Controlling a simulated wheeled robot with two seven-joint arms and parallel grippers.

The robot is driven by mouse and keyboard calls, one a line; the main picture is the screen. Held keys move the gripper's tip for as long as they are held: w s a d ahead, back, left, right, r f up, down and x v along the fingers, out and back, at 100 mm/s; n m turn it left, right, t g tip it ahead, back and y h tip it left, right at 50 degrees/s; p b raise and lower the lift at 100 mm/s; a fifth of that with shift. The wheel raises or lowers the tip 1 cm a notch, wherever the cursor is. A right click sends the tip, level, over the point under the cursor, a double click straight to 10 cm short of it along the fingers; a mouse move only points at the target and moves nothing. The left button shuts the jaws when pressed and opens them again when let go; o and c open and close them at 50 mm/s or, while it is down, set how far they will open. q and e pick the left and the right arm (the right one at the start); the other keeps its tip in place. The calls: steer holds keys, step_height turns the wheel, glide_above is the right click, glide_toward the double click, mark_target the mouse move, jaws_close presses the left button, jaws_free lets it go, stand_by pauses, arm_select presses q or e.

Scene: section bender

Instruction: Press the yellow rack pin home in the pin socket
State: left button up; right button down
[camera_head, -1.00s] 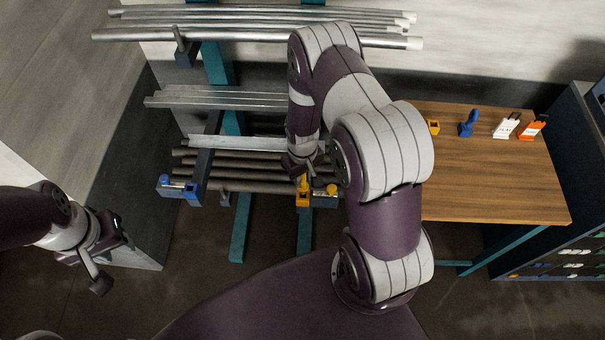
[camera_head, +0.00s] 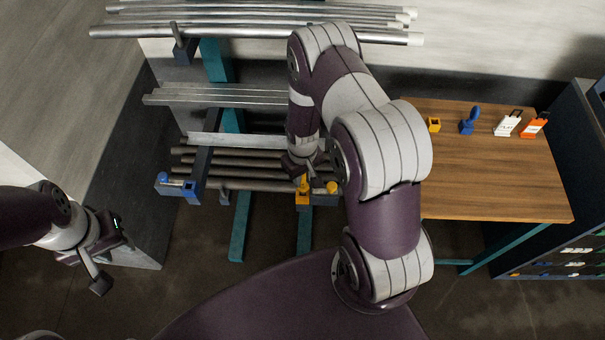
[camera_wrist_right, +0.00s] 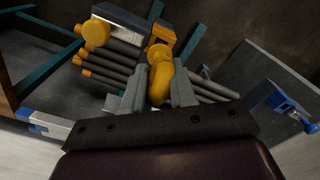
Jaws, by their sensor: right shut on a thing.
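The yellow rack pin (camera_wrist_right: 160,82) is between the fingers of my right gripper (camera_wrist_right: 158,92) in the wrist view, its rounded head towards the camera. My right gripper (camera_head: 301,172) is shut on it, at the front end of the right rack arm. The yellow pin socket (camera_head: 303,198) is directly below the gripper in the head view; it also shows just beyond the pin in the wrist view (camera_wrist_right: 161,33). The pin's far end is hidden, so its depth in the socket cannot be told. My left gripper (camera_head: 98,262) hangs empty at the left, away from the rack.
A yellow knob (camera_head: 332,187) on a grey block sits beside the socket. A blue socket (camera_head: 190,189) is on the left rack arm. Dark bars (camera_head: 250,170) lie behind. The wooden table (camera_head: 490,180) at the right holds several small coloured fixtures at its back.

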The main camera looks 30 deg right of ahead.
steer(key=shift+f+b, duration=1.3)
steer(key=shift+f, duration=0.45)
steer(key=c, duration=0.8)
jaws_free()
steer(key=shift+r, duration=0.15)
step_height(320, 180, up, 12)
steer(key=shift+r+b, duration=0.25)
steer(key=shift+b, duration=0.7)
steer(key=shift+m+t, duration=0.4)
steer(key=shift+t, duration=0.3)
steer(key=s+a+r, duration=0.1)
steer(key=s+r, duration=0.1)
steer(key=s, duration=0.1)
steer(key=s+a+r, duration=0.2)
steer(key=s+r, duration=0.1)
steer(key=s+a+r+b, duration=0.1)
steer(key=s+a+r, duration=0.1)
steer(key=s+r, duration=0.1)
steer(key=shift+a, duration=0.1)
